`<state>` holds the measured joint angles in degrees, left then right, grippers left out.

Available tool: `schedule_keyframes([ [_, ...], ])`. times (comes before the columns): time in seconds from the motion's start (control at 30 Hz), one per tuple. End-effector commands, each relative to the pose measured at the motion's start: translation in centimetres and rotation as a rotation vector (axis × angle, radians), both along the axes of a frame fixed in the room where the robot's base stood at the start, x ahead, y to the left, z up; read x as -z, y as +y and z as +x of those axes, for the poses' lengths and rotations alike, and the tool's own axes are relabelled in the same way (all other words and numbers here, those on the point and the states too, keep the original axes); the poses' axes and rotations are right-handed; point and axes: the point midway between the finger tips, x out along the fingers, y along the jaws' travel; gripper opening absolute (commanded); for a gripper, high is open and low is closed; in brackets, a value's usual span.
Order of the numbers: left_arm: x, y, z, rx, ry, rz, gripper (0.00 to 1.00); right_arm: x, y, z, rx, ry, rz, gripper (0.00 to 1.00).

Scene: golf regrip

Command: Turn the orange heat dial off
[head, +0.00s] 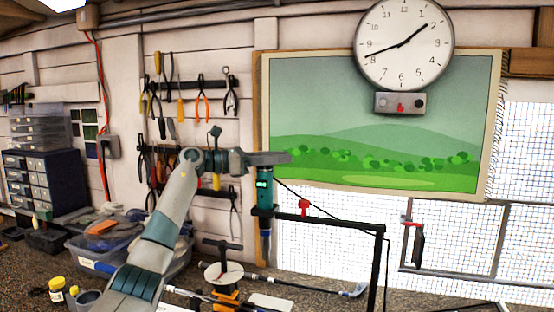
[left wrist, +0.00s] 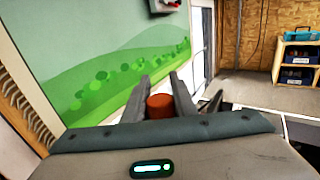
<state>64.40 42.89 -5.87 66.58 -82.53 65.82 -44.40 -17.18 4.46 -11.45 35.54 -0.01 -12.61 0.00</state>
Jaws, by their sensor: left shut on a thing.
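My left gripper (head: 285,158) reaches right in front of the mural, beside the upright teal part with a green display. In the left wrist view, its two grey fingers (left wrist: 160,95) stand on either side of a round orange-red dial (left wrist: 160,106). The fingers are shut on the dial. The dial cannot be made out in the head view, where the hand hides that spot. Any mark on the dial is too small to read. My right gripper is in neither view.
A black frame (head: 340,221) with a red clamp (head: 304,208) stands just below and right of the hand. A golf club (head: 345,291) lies on the bench. Pliers and screwdrivers hang on the wall behind. A clear bin (head: 92,263) stands left.

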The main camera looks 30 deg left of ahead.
Motion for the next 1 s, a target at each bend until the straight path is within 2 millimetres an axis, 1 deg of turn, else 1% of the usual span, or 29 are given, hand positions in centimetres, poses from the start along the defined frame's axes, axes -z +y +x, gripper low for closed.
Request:
schedule_keyframes([
  [0.03,-0.3,0.1,0.0,0.031,0.003,-0.002,0.03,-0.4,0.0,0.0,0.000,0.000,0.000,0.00],
  [0.2,-0.4,-0.3,-0.3,0.141,0.002,-0.002,0.03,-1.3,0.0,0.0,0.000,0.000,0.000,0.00],
  [0.5,-0.4,-0.7,-0.8,0.286,0.001,-0.001,0.03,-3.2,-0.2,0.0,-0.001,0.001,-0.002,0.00],
  [0.73,-0.3,-0.9,-1.1,0.356,0.000,-0.001,0.03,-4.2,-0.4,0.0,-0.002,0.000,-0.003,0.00],
  [1.0,-0.1,-1.0,-1.2,0.392,-0.001,0.002,0.03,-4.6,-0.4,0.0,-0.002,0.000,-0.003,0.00],
])
